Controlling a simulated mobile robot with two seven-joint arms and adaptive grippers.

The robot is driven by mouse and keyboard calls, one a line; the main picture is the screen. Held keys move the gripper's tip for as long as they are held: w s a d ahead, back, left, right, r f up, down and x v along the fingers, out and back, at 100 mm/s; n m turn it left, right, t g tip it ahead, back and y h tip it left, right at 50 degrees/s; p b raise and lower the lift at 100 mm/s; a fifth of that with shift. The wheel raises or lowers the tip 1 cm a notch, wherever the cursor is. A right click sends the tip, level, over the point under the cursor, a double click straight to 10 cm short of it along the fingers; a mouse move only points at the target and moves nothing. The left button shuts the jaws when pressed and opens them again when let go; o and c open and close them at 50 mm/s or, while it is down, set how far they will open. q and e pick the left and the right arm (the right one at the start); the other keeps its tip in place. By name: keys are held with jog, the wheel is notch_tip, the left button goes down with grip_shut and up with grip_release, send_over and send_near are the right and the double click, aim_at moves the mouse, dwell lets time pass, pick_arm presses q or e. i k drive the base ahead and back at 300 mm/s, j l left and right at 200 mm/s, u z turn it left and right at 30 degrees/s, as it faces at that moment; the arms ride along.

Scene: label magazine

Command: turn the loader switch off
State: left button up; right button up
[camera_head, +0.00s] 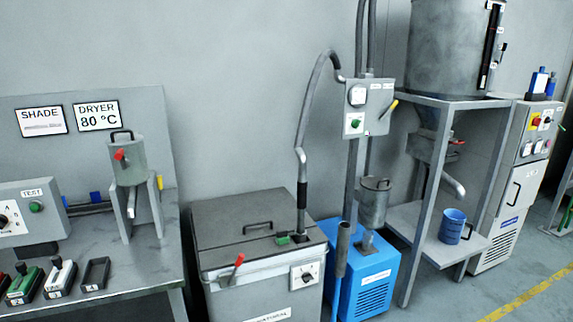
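A grey loader control box (370,106) is mounted on upright pipes near the middle of the view. Its front has a round white dial (357,96) and, below it, a green knob or button (355,123) on a white plate. A lever with a yellow handle (389,109) sticks out at its right side, tilted up. Small labels on the box are too small to read. I cannot tell which of these is the loader switch or its position. Neither of my grippers is in view.
A grey lidded bin (245,215) and a blue unit (370,283) stand below the box. A workbench (120,265) with a TEST panel (30,212) is at left. A metal rack (408,232) holding a blue mug (452,226) and a white cabinet (520,190) are at right.

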aim_at(356, 124)
jog(key=i+l+u, duration=0.1)
jog(key=l, duration=0.25)
jog(key=i+l+u, duration=0.1)
jog(key=i+l, duration=0.15)
jog(key=i+l+u, duration=0.1)
jog(key=l, duration=0.4)
jog(key=i+l+u, duration=0.1)
jog(key=l, duration=0.25)
jog(key=i+l+u, duration=0.15)
jog(key=l, duration=0.25)
jog(key=i+l+u, duration=0.1)
jog(key=l, duration=0.35)
jog(key=i, duration=0.1)
